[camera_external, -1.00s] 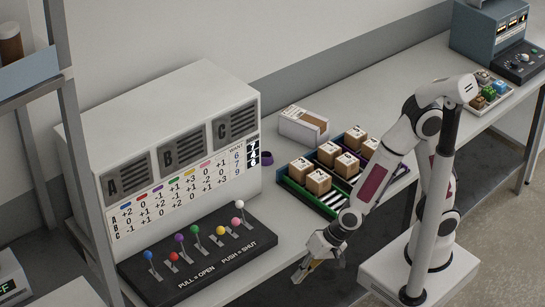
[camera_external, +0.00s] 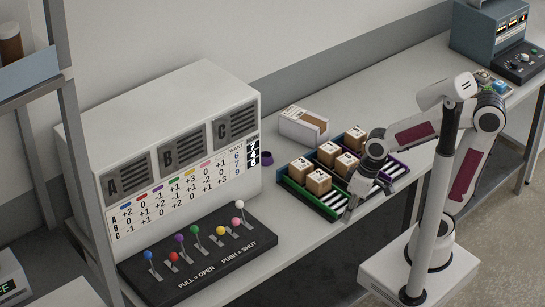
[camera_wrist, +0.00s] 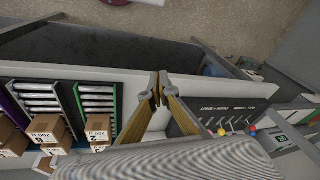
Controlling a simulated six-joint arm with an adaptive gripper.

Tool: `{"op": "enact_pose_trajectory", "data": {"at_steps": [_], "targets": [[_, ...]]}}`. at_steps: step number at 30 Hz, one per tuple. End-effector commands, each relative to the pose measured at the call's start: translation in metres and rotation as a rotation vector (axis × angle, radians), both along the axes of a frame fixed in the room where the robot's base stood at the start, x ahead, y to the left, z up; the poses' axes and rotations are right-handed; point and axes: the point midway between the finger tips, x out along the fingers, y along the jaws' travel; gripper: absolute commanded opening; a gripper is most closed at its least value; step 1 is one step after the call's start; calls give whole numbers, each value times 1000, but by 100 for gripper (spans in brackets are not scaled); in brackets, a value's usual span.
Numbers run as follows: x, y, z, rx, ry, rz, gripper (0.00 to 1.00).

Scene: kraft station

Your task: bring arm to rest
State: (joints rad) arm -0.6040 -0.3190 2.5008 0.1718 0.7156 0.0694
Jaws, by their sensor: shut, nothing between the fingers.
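My forearm reaches back to my base at the right. Part of the purple-sided roller lane and a box behind my wrist are hidden by my arm in the external view.
Several numbered cartons (camera_external: 319,181) stand in the roller lanes. The lever panel (camera_external: 198,254) with coloured knobs is to the left, before the white A-B-C cabinet (camera_external: 165,110). A blue-grey device (camera_external: 490,40) stands far right. Floor lies beyond the bench edge.

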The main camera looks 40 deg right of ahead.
Motion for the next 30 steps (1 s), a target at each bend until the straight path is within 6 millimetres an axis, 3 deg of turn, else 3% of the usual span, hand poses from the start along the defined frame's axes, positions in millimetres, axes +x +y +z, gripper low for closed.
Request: {"op": "enact_pose_trajectory", "data": {"at_steps": [6, 15, 24, 30], "targets": [[5, -52, 22, -54, -51, -33, 0], [9, -113, 50, -98, -137, -164, 0], [14, -158, 79, -93, -255, -343, 0], [13, -176, 89, -93, -294, -427, 0]]}}
